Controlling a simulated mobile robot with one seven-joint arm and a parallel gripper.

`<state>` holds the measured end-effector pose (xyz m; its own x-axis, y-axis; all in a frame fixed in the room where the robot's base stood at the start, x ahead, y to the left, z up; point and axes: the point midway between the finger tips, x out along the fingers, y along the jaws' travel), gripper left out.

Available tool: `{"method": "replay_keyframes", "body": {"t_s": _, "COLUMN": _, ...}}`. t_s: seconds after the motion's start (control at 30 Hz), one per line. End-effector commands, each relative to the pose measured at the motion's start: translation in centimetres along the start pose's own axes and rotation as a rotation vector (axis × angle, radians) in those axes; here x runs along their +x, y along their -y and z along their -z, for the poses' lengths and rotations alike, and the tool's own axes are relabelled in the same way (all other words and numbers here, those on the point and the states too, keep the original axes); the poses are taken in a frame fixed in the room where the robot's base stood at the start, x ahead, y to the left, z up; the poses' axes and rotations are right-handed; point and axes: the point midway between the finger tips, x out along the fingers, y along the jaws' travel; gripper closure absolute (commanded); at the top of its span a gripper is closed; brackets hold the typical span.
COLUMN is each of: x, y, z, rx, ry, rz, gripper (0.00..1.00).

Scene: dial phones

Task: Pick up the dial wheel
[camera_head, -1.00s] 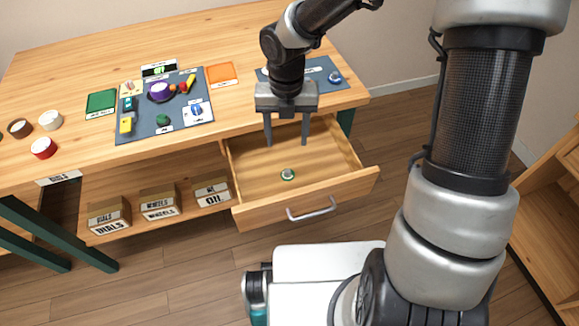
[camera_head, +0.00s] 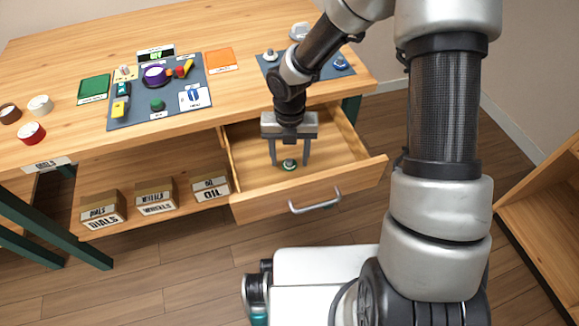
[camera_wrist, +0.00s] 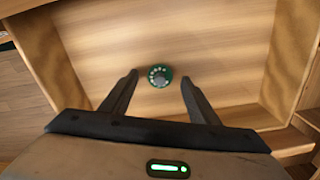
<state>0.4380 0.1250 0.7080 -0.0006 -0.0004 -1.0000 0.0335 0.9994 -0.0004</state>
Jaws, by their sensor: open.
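The dial wheel (camera_head: 289,165) is a small round piece with a green rim and a pale ring of marks. It lies on the floor of the open wooden drawer (camera_head: 310,205). In the wrist view the dial wheel (camera_wrist: 159,75) shows a dark centre and sits between and slightly beyond the fingertips. My gripper (camera_head: 290,163) is open and points down into the drawer, with one finger on each side of the wheel. In the wrist view my gripper (camera_wrist: 158,76) is empty, and neither finger touches the wheel.
The drawer walls stand around my gripper; the rest of its floor is bare. Boxes labelled dials (camera_head: 103,209), wheels (camera_head: 156,196) and oil (camera_head: 211,187) sit on the shelf at left. A dark mat (camera_head: 140,112) with several parts lies on the tabletop.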

Motion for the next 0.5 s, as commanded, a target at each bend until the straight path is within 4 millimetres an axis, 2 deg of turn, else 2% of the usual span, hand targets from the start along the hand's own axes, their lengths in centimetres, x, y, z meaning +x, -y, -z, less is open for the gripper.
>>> {"method": "replay_keyframes", "body": {"t_s": 0.03, "x": 0.56, "y": -0.04, "z": 0.01, "rx": -0.001, "ry": 0.000, "rz": 0.000, "gripper": 0.45}}
{"method": "replay_keyframes", "body": {"t_s": 0.27, "x": 0.48, "y": -0.02, "z": -0.02, "rx": 0.000, "ry": 0.001, "rz": 0.000, "gripper": 0.47}}
{"method": "replay_keyframes", "body": {"t_s": 0.5, "x": 0.47, "y": -0.01, "z": -0.02, "rx": 0.001, "ry": 0.001, "rz": 0.000, "gripper": 0.87}}
